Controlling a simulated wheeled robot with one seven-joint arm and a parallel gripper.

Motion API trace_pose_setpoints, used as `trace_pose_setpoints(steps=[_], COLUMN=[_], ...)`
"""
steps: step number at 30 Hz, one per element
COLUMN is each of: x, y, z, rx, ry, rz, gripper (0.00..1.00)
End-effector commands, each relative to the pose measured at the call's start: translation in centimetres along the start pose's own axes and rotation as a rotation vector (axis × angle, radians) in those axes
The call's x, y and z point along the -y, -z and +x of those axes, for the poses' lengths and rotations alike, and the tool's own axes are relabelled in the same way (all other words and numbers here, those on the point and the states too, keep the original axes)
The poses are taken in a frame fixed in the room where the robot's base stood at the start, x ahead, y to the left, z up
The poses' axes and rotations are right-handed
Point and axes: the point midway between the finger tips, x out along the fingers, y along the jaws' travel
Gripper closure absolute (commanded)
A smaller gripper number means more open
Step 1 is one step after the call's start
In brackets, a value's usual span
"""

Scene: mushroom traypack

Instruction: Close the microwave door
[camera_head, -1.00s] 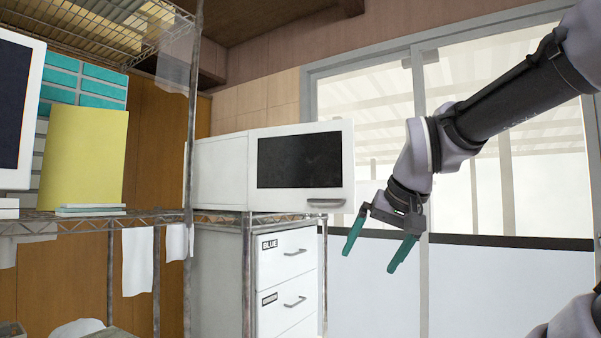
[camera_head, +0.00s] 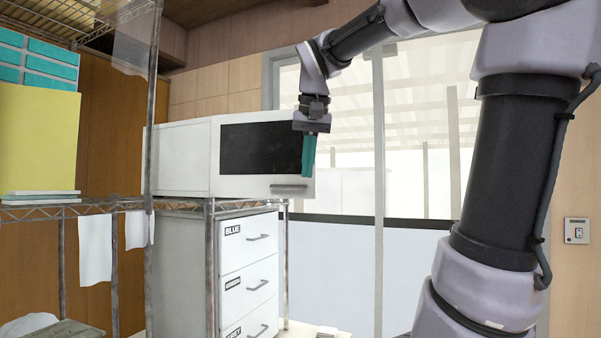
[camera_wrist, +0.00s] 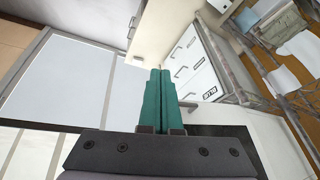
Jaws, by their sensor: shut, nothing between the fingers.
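The white microwave (camera_head: 180,160) stands on a wire rack shelf in the head view. Its door (camera_head: 264,191) has a dark window and a handle (camera_head: 289,189) at the lower right. The door appears swung out, its right edge nearer to me than its left edge. My gripper (camera_head: 309,155) is shut and empty, with its teal fingers pointing down. It overlaps the door's right edge in the picture; I cannot tell whether it touches. The wrist view shows the fingers (camera_wrist: 158,95) pressed together. A pale panel there may be the door.
A white drawer cabinet (camera_head: 248,250) stands under the microwave. A rack post (camera_head: 153,100) rises at its left. White cloths (camera_head: 96,255) hang from the rack shelf further left. A window and white wall panel (camera_head: 345,255) lie behind on the right.

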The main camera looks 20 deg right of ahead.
Motion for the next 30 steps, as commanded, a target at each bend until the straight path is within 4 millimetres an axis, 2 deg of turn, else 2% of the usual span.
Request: trace_pose_setpoints(steps=[1, 3, 6, 9, 14, 20, 30], x=[1.0, 1.9, 2.9, 3.5, 3.6, 3.0, 1.6], y=[2.2, 4.5, 6.8, 8.2, 8.8, 8.7, 8.8], z=[-1.0, -2.3, -3.6, -4.5, -4.5, -1.6, 5.3], rx=[0.004, 0.004, 0.000, -0.006, -0.009, -0.006, -0.007], ry=[-0.038, -0.090, -0.143, -0.173, -0.190, -0.191, -0.190], rz=[0.017, 0.055, 0.109, 0.147, 0.171, 0.170, 0.170], gripper=[1.00, 1.00, 1.00, 1.00, 1.00, 1.00, 1.00])
